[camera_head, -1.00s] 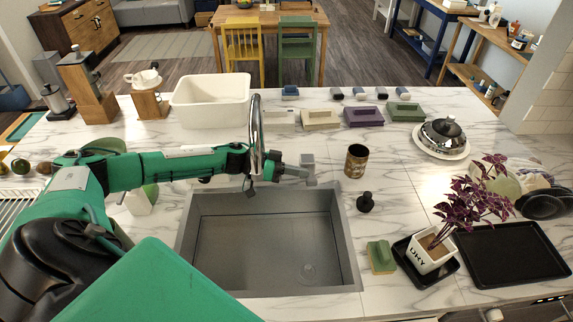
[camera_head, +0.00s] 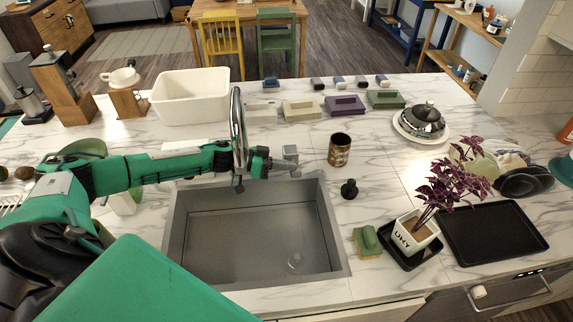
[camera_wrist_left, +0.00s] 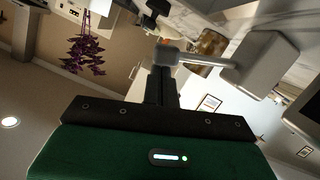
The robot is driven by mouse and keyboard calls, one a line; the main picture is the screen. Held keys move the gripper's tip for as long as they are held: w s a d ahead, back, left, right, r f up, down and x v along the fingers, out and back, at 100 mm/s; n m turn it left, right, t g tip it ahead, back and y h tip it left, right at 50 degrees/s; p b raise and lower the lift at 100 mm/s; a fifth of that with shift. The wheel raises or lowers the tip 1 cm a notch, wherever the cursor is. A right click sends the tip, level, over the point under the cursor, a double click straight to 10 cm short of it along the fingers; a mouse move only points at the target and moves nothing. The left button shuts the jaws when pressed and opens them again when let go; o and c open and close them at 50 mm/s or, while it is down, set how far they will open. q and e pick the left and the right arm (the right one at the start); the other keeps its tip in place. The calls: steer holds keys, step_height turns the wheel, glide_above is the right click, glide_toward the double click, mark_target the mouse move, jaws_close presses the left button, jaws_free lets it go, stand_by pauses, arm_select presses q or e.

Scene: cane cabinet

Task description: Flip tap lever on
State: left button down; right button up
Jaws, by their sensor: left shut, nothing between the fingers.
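The chrome tap spout (camera_head: 238,125) arches up behind the sink in the head view; its base is hidden by my left arm. My left gripper (camera_head: 293,173) is shut and empty, just right of the spout, above the sink's back edge. A small grey block (camera_head: 290,151), which looks like the tap lever's end, stands just behind the fingertips. In the left wrist view, this grey block (camera_wrist_left: 264,64) sits on a thin rod, whose near end meets or overlaps the shut fingertips (camera_wrist_left: 165,57). I cannot tell whether they touch. My right gripper is out of view.
The grey sink (camera_head: 258,240) is empty in front. A brown patterned can (camera_head: 340,150) and a black stopper (camera_head: 349,189) stand to the right, with a sponge (camera_head: 367,241) and a potted plant (camera_head: 415,234) nearer. A white basin (camera_head: 190,97) is behind.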

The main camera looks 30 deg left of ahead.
arm_select(q)
steer(key=shift+f, duration=0.15)
step_height(320, 180, down, 7)
steer(key=s+d+m+t+y+b, duration=0.1)
steer(key=m+b, duration=0.2)
steer(key=m, duration=0.2)
steer(key=shift+s+t+b, duration=0.2)
steer(key=shift+t+b, duration=0.2)
stand_by(0.4)
steer(key=shift+s+y, duration=0.15)
steer(key=shift+y, duration=0.15)
